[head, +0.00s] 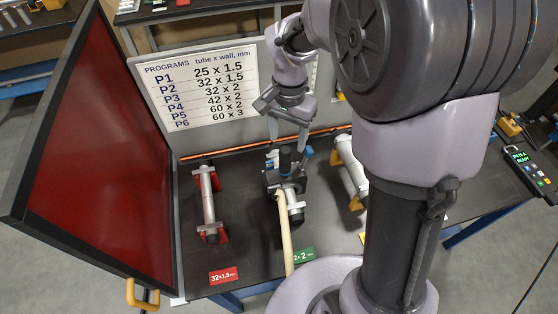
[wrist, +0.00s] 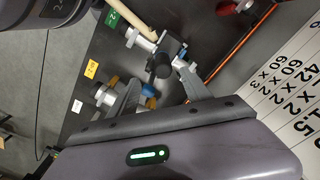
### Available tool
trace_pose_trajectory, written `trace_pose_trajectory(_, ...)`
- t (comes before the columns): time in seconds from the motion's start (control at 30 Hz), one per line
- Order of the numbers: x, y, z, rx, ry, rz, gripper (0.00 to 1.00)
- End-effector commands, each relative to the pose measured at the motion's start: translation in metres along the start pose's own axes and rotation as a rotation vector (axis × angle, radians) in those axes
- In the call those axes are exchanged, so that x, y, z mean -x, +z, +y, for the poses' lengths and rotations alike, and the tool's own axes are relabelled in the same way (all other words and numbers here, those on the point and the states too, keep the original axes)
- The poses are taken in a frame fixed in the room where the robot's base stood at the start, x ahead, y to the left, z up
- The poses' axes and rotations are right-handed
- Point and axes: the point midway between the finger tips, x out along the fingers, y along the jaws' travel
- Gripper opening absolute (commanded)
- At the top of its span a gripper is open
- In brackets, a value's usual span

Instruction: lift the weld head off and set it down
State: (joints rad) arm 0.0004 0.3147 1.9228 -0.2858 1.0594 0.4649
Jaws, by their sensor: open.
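The weld head (head: 287,183) is a dark block with a black upright grip and blue parts, seated at a silver tube in the middle of the bench. A beige hose (head: 285,235) runs from it towards the front edge. My gripper (head: 288,142) is open and empty, pointing down, with its fingers around or just above the top of the black grip; I cannot tell whether they touch it. In the wrist view the weld head (wrist: 169,49) shows beyond the fingertips, and its round black grip end appears between the spread fingers of my gripper (wrist: 157,74).
A silver tube on red supports (head: 208,203) stands to the left, and another on yellow supports (head: 352,170) to the right. A copper rod (head: 255,145) lies behind. A red panel (head: 85,150) and the programs board (head: 205,88) border the bench (head: 240,262). A pendant (head: 528,168) lies far right.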

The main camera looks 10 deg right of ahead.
Motion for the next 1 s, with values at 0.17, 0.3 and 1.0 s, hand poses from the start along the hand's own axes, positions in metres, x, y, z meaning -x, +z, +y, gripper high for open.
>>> trace_pose_trajectory(0.17, -0.049, 0.001, 0.0, 0.001, 0.002, -0.002, 0.57)
trace_pose_trajectory(0.3, -0.064, 0.0, 0.0, 0.0, 0.0, -0.001, 0.57)
trace_pose_trajectory(1.0, -0.115, -0.005, -0.003, 0.001, 0.0, -0.001, 0.22)
